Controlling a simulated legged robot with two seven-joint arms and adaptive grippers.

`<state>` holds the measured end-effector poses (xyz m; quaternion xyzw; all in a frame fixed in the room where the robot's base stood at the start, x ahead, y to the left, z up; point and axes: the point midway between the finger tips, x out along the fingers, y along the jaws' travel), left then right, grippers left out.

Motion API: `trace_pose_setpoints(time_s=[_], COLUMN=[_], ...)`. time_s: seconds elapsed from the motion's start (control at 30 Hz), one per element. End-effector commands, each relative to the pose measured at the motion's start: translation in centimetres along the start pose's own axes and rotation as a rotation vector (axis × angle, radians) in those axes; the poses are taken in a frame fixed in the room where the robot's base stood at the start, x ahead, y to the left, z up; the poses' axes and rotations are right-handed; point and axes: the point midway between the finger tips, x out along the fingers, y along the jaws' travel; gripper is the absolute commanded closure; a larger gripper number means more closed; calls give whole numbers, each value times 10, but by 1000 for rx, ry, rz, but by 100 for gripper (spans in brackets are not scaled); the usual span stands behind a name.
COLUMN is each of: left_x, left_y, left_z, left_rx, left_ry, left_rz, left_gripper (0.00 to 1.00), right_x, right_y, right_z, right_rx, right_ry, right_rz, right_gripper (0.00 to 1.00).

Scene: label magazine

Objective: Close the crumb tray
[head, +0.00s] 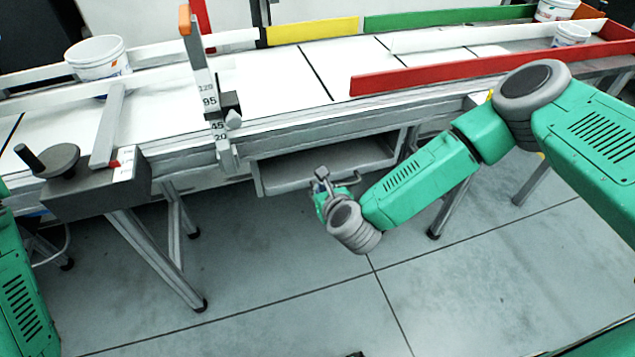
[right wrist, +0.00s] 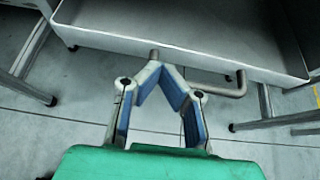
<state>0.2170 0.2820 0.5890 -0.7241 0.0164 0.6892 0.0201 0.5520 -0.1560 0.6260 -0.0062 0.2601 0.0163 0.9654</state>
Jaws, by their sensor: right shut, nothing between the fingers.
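The crumb tray (head: 284,177) is a grey drawer under the long white-topped table. It stands pulled out toward me, and its open inside shows. In the right wrist view the tray's front wall (right wrist: 120,40) crosses the top of the picture, with a bent bar handle (right wrist: 215,84) on it. My right gripper (head: 323,181) is in front of the tray at the handle. In the right wrist view its fingertips (right wrist: 159,70) meet just below the handle's left end, with nothing between them. Whether they touch the handle I cannot tell. My left gripper is outside the picture.
The table (head: 270,80) carries coloured side rails, including a long red rail (head: 480,70), and a white bucket (head: 98,58). A grey block with a crank (head: 95,185) juts out at the left. Table legs (head: 155,255) stand beside the tray; the floor in front is clear.

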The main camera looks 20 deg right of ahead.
Motion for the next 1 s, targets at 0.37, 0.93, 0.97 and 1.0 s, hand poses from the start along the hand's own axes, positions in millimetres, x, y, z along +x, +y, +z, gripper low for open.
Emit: trace_pose_setpoints(time_s=[0.37, 0.93, 0.97, 1.0], left_x=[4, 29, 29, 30], left_y=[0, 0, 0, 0], left_z=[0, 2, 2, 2], left_rx=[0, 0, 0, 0], left_ry=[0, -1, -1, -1], left_rz=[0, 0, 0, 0], left_gripper=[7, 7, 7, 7], right_x=[24, 64, 65, 66], right_y=[-3, -2, -2, -2], right_z=[16, 35, 37, 38], right_rx=[4, 3, 3, 3], right_ry=[-1, -3, -3, -2], right_rz=[1, -1, 0, 1], right_gripper=[100, 100, 100, 100])
